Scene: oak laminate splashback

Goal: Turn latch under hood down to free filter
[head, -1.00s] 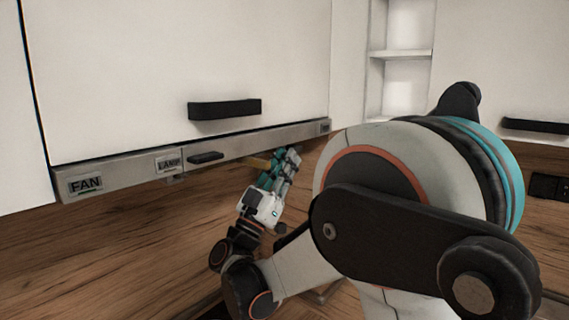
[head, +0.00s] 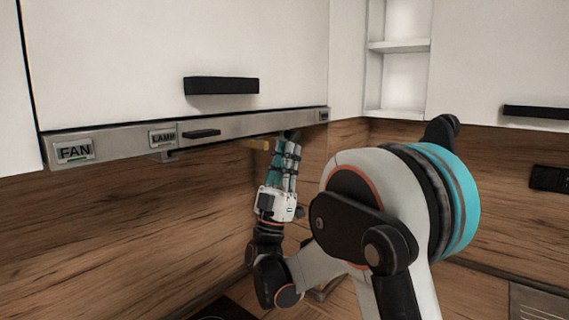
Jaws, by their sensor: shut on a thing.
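The hood (head: 225,128) is a thin metal strip under a white cabinet front. My gripper (head: 287,140) points up at the hood's underside near its right end. Its teal and grey fingers are shut on a small dark thing at the fingertips, which I take to be the latch (head: 291,133); the fingers mostly hide it. A yellowish bar (head: 257,145) shows under the hood just left of the fingers. The filter itself cannot be made out from this angle.
The hood front carries a FAN label (head: 75,151), a LAMP label (head: 162,138) and a black handle (head: 202,134). A black cabinet handle (head: 221,86) is above. The oak splashback (head: 130,220) lies behind; open shelves (head: 399,46) stand at right.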

